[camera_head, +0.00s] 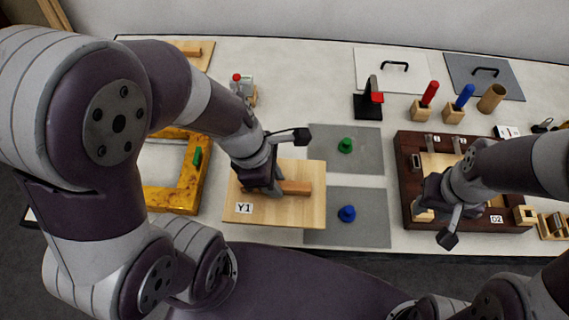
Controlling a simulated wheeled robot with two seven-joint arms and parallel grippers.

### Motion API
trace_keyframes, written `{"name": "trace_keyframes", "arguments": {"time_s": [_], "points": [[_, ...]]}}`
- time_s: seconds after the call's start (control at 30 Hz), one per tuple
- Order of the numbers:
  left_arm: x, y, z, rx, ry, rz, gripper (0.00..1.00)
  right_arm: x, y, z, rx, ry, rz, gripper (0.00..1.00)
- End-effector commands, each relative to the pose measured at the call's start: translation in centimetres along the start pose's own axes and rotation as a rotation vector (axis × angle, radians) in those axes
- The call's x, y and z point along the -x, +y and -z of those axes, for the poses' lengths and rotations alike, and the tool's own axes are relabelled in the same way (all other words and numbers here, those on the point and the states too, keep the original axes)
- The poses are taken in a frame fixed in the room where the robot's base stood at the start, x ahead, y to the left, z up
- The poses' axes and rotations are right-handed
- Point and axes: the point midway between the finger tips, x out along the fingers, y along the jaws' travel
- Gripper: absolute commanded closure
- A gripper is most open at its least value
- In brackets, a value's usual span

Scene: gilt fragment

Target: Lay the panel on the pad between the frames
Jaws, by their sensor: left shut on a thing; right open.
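The panel (290,212) is a light wooden board with a "Y1" label and a brown bar handle (297,187). My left gripper (273,188) is shut on the handle. The panel overlaps the left edges of two grey pads, one with a green knob (372,138) and one with a blue knob (372,208); whether it touches them I cannot tell. The gilt frame (172,200) lies left of the panel. The dark brown frame (409,186), labelled "D2", lies right of the pads. My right gripper (436,208) is open above its near left part, partly hiding it.
A black stand with a red top (368,105), wooden blocks with a red handle (430,94) and a blue handle (465,96), and a cork-coloured cylinder (492,98) stand behind. White (390,80) and grey (470,85) handled plates lie at the back. A light strip separates the grey pads.

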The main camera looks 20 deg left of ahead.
Motion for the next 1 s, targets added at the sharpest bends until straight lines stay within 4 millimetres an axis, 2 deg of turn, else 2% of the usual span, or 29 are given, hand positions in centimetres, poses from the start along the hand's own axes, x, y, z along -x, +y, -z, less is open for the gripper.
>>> {"name": "trace_keyframes", "arguments": {"time_s": [0.17,0.3,0.43,0.53,0.73,1.0], "points": [[-2.1,3.4,3.3,0.011,0.0,-0.001,1.0,-1.6,0.0,-0.2,0.0,0.0,0.0,0.57],[-3.5,6.7,6.2,0.008,0.0,0.001,1.0,-1.9,0.0,-0.2,0.0,0.0,0.0,0.57],[-4.3,8.6,8.0,0.004,0.0,0.0,1.0,-1.9,0.0,-0.2,0.0,0.0,0.0,0.57],[-4.9,9.2,8.6,0.001,0.0,0.0,1.0,-2.0,0.0,-0.2,0.0,0.0,0.0,0.57],[-8.2,9.2,9.6,0.001,0.0,0.001,1.0,-2.7,0.0,-0.3,0.0,0.0,0.0,0.57],[-8.4,9.2,9.7,-0.001,0.0,-0.001,1.0,-2.6,0.0,-0.3,0.0,0.0,0.0,0.57]]}}
